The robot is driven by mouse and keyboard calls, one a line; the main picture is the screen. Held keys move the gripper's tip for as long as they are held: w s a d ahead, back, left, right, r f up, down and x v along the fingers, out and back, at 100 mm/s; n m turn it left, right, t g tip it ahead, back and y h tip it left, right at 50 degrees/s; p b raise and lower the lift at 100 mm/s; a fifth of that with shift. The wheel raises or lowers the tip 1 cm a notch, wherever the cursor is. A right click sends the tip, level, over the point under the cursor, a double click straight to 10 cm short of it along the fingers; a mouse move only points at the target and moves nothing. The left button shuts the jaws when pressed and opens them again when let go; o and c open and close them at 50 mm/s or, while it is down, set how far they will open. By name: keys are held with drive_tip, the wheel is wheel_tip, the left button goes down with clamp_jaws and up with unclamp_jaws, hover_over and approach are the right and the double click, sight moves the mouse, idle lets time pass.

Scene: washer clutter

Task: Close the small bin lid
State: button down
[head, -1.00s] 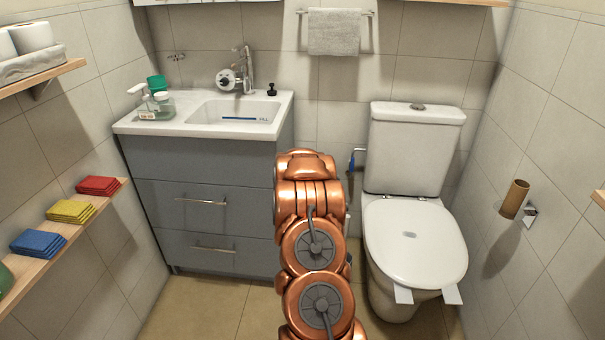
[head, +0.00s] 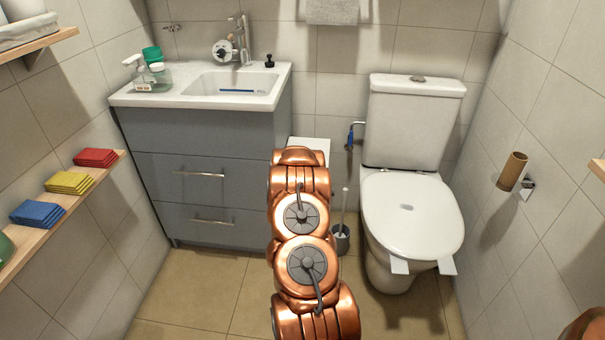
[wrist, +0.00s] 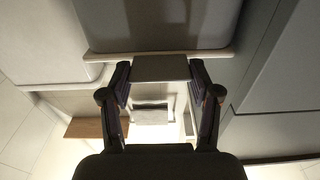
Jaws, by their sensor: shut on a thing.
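A pale flat panel (head: 315,144) shows between the grey cabinet and the toilet in the head view. It looks like part of the small bin, but my arm hides most of it. In the wrist view my gripper (wrist: 161,71) has its two fingers on either side of a small flat grey plate (wrist: 161,67), and is shut on it. The plate is seemingly the bin lid's edge. It lies against the pale rim of a large grey rounded body (wrist: 155,25). My gripper is hidden behind my arm in the head view. The lid's angle cannot be told.
The toilet (head: 412,215) stands right of my arm, with a toilet brush (head: 341,236) between. The grey cabinet (head: 205,165) with its sink (head: 232,88) is on the left. A wall shelf (head: 58,218) holds folded cloths. Floor in front of the cabinet is clear.

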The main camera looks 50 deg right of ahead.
drive_tip(key=shift+s+a+f, duration=0.15)
drive_tip(key=shift+s+f, duration=0.05)
drive_tip(key=shift+f, duration=0.55)
drive_tip(key=c, duration=0.5)
unclamp_jaws()
drive_tip(key=shift+w+f, duration=0.1)
drive_tip(key=shift+c, duration=0.2)
drive_tip(key=o, duration=0.3)
drive_tip(key=shift+r, duration=0.25)
drive_tip(key=shift+w+r, duration=0.1)
drive_tip(key=v, duration=1.1)
drive_tip(key=shift+s+a, duration=0.2)
drive_tip(key=shift+a, duration=0.1)
